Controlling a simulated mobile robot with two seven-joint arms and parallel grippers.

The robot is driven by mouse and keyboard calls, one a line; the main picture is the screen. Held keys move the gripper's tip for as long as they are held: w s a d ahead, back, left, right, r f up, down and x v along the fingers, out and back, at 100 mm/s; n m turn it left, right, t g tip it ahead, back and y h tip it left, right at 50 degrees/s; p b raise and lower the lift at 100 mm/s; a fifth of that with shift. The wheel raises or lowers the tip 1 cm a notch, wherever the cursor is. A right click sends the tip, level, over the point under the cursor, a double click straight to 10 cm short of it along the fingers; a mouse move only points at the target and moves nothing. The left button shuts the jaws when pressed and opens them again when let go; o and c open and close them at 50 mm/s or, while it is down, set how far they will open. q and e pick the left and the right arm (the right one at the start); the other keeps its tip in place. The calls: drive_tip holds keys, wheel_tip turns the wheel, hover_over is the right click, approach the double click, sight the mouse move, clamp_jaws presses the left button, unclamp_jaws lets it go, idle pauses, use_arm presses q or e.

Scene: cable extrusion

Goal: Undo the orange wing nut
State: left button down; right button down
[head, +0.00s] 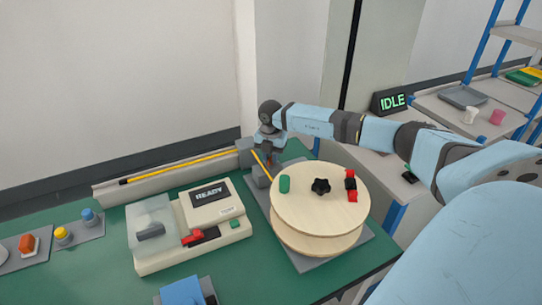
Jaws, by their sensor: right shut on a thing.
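My right gripper (267,151) reaches in from the right and points down at the grey block at the right end of the long grey channel (170,172), just behind the wooden spool (315,198). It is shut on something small. A speck of orange shows at its fingertips, which fits the orange wing nut, but the gripper hides most of it and I cannot make out its wings. A yellow cable (190,165) lies along the channel and passes beside the fingertips. My left gripper is not in view.
The spool carries a black star knob (321,186), a green piece (285,184) and a red-and-black clip (351,186). A beige machine reading READY (210,194) stands left of it. Coloured buttons sit at far left. An IDLE sign (392,102) stands behind at right.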

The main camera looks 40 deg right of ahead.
sight(271, 157)
drive_tip(key=n, duration=0.6)
drive_tip(key=shift+n+b, duration=0.35)
drive_tip(key=shift+n, duration=0.95)
drive_tip(key=c, duration=1)
unclamp_jaws()
wheel_tip(271, 157, up, 14)
